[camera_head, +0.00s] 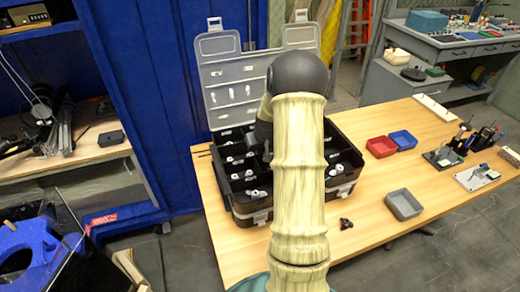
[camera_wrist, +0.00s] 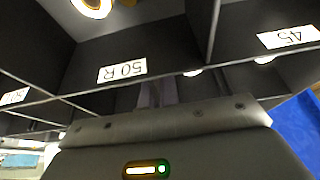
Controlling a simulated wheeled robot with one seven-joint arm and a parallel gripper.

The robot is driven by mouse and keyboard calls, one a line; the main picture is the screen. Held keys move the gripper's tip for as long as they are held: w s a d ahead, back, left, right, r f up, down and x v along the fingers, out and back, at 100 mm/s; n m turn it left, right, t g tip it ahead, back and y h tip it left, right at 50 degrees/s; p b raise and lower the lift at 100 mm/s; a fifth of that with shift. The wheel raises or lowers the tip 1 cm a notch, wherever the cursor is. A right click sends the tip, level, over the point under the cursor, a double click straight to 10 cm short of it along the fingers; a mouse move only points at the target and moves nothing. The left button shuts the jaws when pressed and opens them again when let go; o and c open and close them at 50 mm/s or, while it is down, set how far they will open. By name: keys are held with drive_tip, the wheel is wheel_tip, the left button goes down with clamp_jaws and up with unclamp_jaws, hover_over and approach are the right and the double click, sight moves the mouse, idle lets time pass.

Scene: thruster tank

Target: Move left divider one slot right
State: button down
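The black organizer case (camera_head: 240,209) stands open on the wooden table, its clear lid (camera_head: 222,47) raised at the back. Thin dark dividers split it into compartments holding small metal parts. In the head view my arm crosses the middle of the case and hides my gripper and part of the dividers. In the wrist view my gripper (camera_wrist: 157,94) is inside or just over the case, its narrow fingers close together at a thin wall edge. A divider (camera_wrist: 212,30) stands to their right, between labels reading "50 R" (camera_wrist: 122,71) and "45" (camera_wrist: 288,37). Whether the fingers hold anything is unclear.
On the table (camera_head: 300,264), a red bin (camera_head: 381,147), a blue bin (camera_head: 403,140) and a grey tray (camera_head: 403,204) sit right of the case. A small dark part (camera_head: 346,223) lies before it. Tools stand farther right. A blue cabinet wall is at left.

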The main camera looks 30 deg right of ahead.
drive_tip(key=c, duration=2.1)
unclamp_jaws()
drive_tip(key=o, duration=0.5)
drive_tip(key=v, duration=1.7)
drive_tip(key=shift+s+r, duration=0.15)
wheel_tip(320, 180, up, 4)
drive_tip(key=p, duration=0.3)
